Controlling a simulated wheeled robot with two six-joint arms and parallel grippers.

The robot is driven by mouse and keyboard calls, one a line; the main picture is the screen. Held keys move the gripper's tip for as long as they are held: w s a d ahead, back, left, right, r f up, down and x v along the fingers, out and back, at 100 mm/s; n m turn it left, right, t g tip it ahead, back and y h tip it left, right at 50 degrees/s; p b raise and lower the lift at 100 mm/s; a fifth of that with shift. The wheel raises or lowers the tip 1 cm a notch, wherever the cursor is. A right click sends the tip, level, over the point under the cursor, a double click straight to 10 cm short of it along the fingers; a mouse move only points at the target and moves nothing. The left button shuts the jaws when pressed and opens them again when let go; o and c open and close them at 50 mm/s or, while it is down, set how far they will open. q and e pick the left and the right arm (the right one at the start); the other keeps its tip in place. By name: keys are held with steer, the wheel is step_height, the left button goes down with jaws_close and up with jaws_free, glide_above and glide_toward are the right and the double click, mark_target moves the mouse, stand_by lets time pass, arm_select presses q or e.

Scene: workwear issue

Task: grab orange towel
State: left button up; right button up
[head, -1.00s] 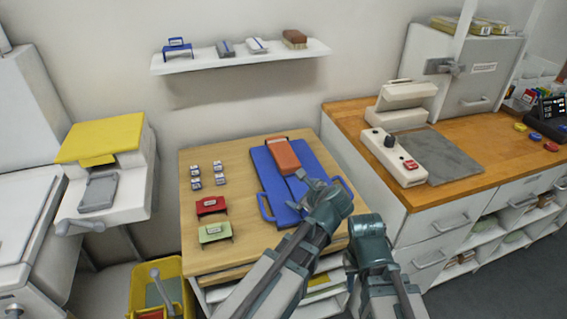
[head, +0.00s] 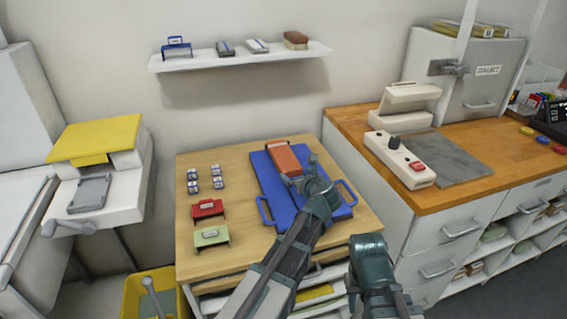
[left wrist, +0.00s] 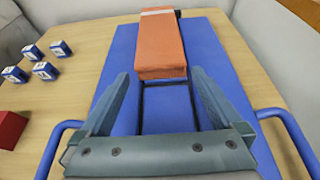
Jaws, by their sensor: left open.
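The orange towel (head: 281,157) lies folded as a long block on a blue board with side handles (head: 268,180), on the wooden table. In the left wrist view the towel (left wrist: 161,48) has a pale band near its far end. My left gripper (head: 300,176) is open and empty, low over the blue board just on the near side of the towel. In the left wrist view its fingers (left wrist: 163,85) stand apart, with the towel's near end just ahead of and between them. My right gripper (head: 368,250) is at the table's front right; its jaws cannot be made out.
A red holder (head: 208,209), a green holder (head: 212,237) and several small blue-white boxes (head: 205,179) occupy the table's left side. A shelf (head: 240,57) hangs above.

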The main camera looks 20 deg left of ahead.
mark_target(292, 170)
arm_select(q)
steer(key=shift+w+a+f, duration=0.3)
steer(key=shift+w+a, duration=0.1)
steer(key=shift+w, duration=0.1)
steer(key=b+x, duration=0.2)
steer(key=x, duration=0.3)
steer(key=shift+w, duration=0.2)
steer(key=shift+s+r, duration=0.1)
steer(key=c, duration=1)
